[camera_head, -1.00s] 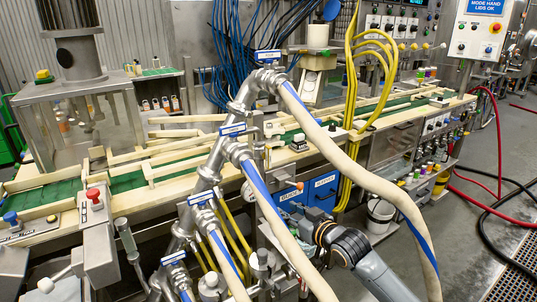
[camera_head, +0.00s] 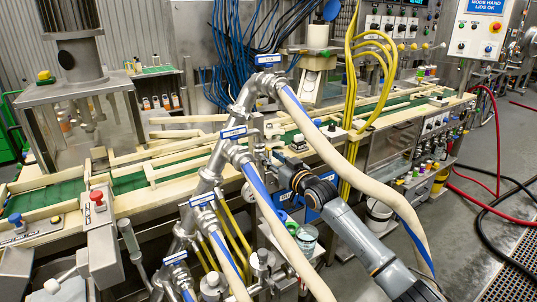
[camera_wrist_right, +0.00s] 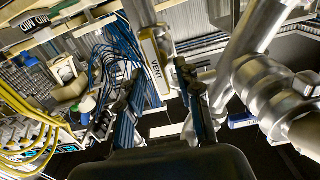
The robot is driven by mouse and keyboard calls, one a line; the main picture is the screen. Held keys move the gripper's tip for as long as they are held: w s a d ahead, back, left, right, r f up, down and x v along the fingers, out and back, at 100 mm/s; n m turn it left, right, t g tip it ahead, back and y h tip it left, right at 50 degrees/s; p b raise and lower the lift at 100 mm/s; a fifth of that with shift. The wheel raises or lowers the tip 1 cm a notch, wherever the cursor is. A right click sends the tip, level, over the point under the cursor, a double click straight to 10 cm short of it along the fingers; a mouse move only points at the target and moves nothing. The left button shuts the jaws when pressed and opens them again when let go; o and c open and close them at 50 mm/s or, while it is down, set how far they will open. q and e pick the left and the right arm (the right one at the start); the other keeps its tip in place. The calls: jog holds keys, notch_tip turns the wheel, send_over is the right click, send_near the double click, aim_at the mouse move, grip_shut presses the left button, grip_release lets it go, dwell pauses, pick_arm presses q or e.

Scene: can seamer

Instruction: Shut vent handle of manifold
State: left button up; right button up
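The metal manifold (camera_head: 222,155) runs diagonally through the middle of the head view, with beige and blue hoses on its branches. Small blue-and-white labelled pieces (camera_head: 233,132) sit along it. In the right wrist view a pale tag reading VENT (camera_wrist_right: 155,62) hangs beside a metal pipe, ahead of my right gripper. My right gripper (camera_head: 277,160) is beside the manifold's middle, partly hidden by pipes and a hose. In the wrist view its two dark fingers (camera_wrist_right: 162,95) stand apart with the VENT tag in the gap beyond them; contact cannot be told. My left gripper is not in view.
A thick beige hose (camera_head: 350,165) arches over my right arm. Yellow hoses (camera_head: 352,120) hang behind it. The conveyor (camera_head: 130,182) runs behind the manifold. A red-button control box (camera_head: 97,207) stands at the left. Pipes and hoses leave little free room around the gripper.

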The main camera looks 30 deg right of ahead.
jog(key=shift+w, duration=1.05)
grip_shut()
jog(key=shift+m, duration=0.3)
jog(key=m, duration=0.4)
jog(key=shift+d+f+p, duration=0.1)
jog(key=shift+d+p, duration=0.05)
jog(key=shift+p, duration=0.25)
jog(key=shift+d+f+m, duration=0.1)
jog(key=shift+d+m, duration=0.1)
jog(key=shift+m, duration=1.8)
